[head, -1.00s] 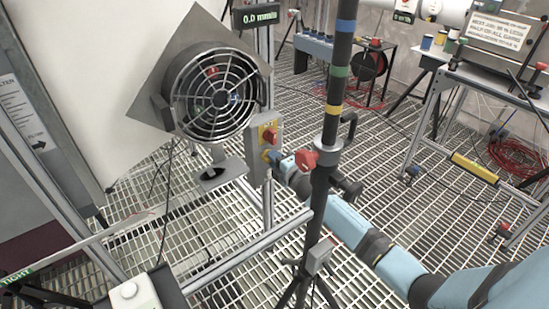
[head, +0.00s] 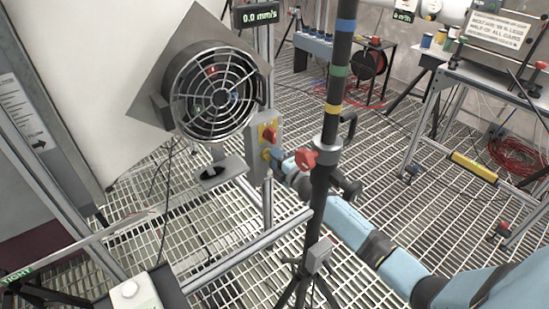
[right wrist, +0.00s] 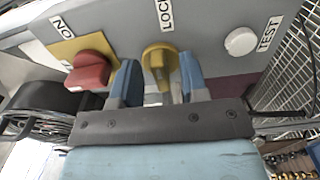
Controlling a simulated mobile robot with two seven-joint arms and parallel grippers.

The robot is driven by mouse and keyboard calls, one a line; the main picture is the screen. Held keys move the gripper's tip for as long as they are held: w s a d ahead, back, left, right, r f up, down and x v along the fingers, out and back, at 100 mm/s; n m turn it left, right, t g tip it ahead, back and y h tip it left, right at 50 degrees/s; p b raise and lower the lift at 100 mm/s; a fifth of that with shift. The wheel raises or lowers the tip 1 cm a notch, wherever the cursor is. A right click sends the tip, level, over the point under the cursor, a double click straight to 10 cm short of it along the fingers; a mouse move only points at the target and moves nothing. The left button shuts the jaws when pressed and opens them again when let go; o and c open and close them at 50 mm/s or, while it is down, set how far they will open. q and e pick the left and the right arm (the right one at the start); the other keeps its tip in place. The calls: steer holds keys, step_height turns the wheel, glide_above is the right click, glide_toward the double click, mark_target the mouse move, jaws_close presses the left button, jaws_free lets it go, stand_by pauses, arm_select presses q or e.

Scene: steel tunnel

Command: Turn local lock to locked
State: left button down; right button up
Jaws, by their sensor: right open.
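The local lock is a yellow knob (right wrist: 158,62) on a grey control box, under a partly hidden label starting "LOC". My right gripper (right wrist: 160,80) is open, its two blue fingers on either side of the yellow knob with narrow gaps showing. In the head view the control box (head: 257,160) hangs on a frame post, and my right gripper (head: 279,160) reaches its front from the right. The yellow knob is mostly hidden there. My left gripper is not in view.
A red knob (right wrist: 86,70) on a yellow plate sits close left of my fingers; a white TEST button (right wrist: 241,41) is to the right. In the head view, a striped pole (head: 335,95) with a red knob (head: 306,160) stands before my right arm. A caged fan (head: 213,95) is left.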

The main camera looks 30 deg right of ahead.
arm_select(q)
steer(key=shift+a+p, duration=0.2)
steer(key=shift+p, duration=0.55)
arm_select(e)
steer(key=s+d, duration=0.1)
steer(key=s, duration=1.1)
steer(key=shift+s+d, duration=0.4)
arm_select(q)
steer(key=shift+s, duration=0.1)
